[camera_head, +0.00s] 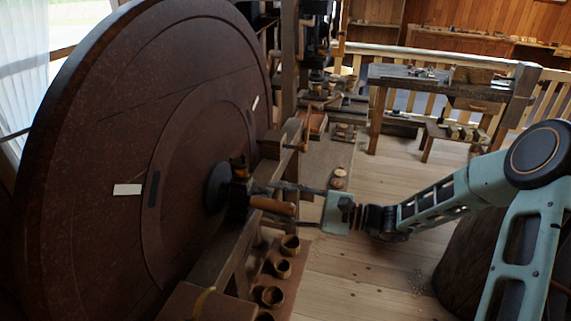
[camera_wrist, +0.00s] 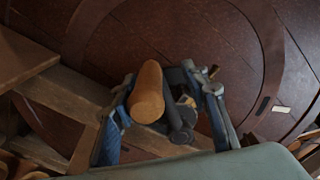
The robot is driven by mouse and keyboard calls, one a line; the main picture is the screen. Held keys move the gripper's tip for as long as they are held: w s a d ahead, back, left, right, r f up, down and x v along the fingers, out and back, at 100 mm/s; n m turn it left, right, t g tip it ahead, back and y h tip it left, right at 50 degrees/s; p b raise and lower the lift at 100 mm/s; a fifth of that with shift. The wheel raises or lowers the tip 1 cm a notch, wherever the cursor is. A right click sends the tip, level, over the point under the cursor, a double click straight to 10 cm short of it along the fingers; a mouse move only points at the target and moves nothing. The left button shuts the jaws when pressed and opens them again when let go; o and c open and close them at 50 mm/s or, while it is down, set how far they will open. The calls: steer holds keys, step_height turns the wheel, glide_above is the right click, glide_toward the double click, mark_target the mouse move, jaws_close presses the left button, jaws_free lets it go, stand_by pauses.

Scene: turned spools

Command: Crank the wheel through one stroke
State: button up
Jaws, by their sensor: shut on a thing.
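The large dark reddish-brown wheel (camera_head: 100,135) stands upright at the left in the head view and fills the back of the wrist view (camera_wrist: 130,45). A dark hub (camera_head: 217,188) sits at its middle. The wooden crank handle (camera_head: 272,205) sticks out from the hub area towards my gripper (camera_head: 276,202). In the wrist view the handle (camera_wrist: 148,95) lies between the two fingers of my gripper (camera_wrist: 160,88), with a dark metal crank part (camera_wrist: 180,120) beside it. My gripper is shut on the handle; the exact contact is hard to see.
A wooden frame beam (camera_head: 240,230) runs beside the wheel. Several small wooden cups (camera_head: 283,268) stand on a board below my gripper. A workbench (camera_head: 450,90) stands at the back right. The plank floor (camera_head: 400,180) between is mostly clear.

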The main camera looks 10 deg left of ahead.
steer(key=w+r+m, duration=0.4)
steer(key=w+m, duration=0.1)
steer(key=w, duration=0.1)
steer(key=shift+w+d+m, duration=0.25)
steer(key=shift+d+m, duration=0.1)
steer(key=shift+m, duration=0.05)
steer(key=shift+s+a+f, duration=0.1)
steer(key=shift+s+f, duration=0.05)
stand_by(0.5)
steer(key=d, duration=1.1)
steer(key=shift+s, duration=0.4)
